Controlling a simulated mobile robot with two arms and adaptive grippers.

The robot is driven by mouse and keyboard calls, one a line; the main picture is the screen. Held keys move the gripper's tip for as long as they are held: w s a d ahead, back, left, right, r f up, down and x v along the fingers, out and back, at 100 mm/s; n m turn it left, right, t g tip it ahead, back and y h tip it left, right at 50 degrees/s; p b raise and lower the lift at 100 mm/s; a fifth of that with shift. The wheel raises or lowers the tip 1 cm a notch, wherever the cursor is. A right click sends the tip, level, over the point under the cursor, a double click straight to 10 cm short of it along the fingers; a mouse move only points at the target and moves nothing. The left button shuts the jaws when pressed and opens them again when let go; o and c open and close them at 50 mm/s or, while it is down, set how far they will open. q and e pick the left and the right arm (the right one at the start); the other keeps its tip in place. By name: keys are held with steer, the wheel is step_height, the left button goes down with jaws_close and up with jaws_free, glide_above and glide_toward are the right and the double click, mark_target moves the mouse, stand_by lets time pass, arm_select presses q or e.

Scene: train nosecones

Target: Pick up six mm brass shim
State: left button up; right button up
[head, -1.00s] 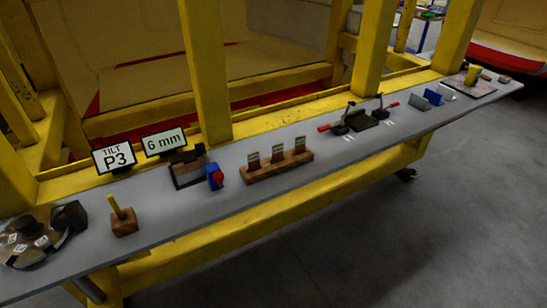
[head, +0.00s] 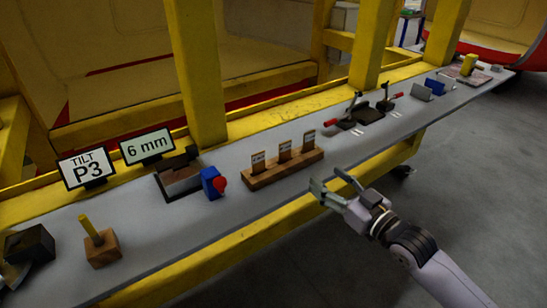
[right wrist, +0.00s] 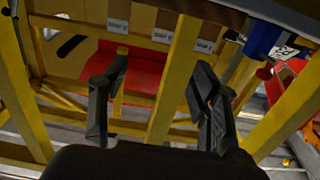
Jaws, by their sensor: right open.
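Three flat shims with small labels stand upright in a wooden holder (head: 285,170) on the grey shelf: a left shim (head: 258,162), a middle shim (head: 284,151) and a right shim (head: 309,142). Their label text is too small to read, so I cannot tell which is the six mm one. My right gripper (head: 331,181) is open and empty, in front of the shelf edge, right of and nearer than the holder. In the right wrist view its fingers (right wrist: 158,108) are spread, with shim labels (right wrist: 162,36) beyond them near the top. My left gripper is out of view.
Signs read "6 mm" (head: 147,147) and "TILT P3" (head: 86,169). A blue block with a red knob (head: 212,183) stands just left of the holder. Red-handled clamps (head: 358,112) are farther right. A yellow-handled wooden block (head: 101,247) is at left. Yellow posts rise behind.

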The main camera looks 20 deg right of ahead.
steer(key=p, duration=0.2)
glide_toward(286, 149)
steer(key=x, duration=0.4)
steer(key=shift+w+d+r, duration=0.2)
steer(key=shift+r, duration=0.2)
steer(key=shift+a+f+x, duration=0.1)
steer(key=shift+f+x, duration=0.05)
steer(key=shift+x, duration=0.9)
steer(key=shift+a+f+x, duration=0.1)
steer(key=shift+x, duration=0.95)
steer(key=shift+a+f+x, duration=0.1)
steer(key=shift+f+x, duration=0.05)
steer(key=shift+x, duration=0.85)
steer(key=shift+s, duration=0.15)
jaws_close()
